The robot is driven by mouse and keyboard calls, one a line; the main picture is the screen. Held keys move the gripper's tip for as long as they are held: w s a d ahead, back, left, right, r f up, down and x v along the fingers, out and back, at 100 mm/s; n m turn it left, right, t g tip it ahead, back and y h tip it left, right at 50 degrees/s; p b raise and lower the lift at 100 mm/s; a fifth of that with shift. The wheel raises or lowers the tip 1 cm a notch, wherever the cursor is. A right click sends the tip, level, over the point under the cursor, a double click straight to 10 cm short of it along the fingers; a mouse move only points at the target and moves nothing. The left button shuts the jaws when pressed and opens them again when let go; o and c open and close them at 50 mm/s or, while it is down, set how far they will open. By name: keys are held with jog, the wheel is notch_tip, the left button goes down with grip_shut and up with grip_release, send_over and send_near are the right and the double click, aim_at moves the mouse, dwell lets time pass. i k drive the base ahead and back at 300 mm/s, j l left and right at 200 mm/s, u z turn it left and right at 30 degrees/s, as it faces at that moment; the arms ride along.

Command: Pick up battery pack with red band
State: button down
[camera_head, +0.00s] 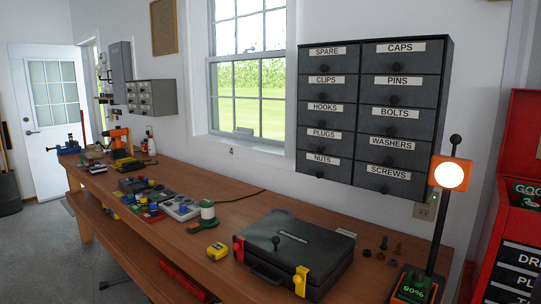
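No battery pack with a red band can be made out for certain. A group of small dark, red, blue and grey items (150,198) lies on the middle of the wooden workbench (245,207). Some of them show red, but they are too small to identify. Farther along the bench, an orange and black power drill (118,140) stands among other small items. My gripper is not in view.
An orange-framed lamp (451,173) rises at right. Labelled drawers (375,112) hang above.

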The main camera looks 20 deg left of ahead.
aim_at(86, 167)
jog(key=u, duration=1.95)
jog(key=i+u, duration=0.3)
jog(key=u, duration=0.15)
jog(key=i, duration=4.7)
jog(key=i+z, duration=0.4)
jog(key=i+j+z, duration=0.15)
jog(key=z, duration=0.2)
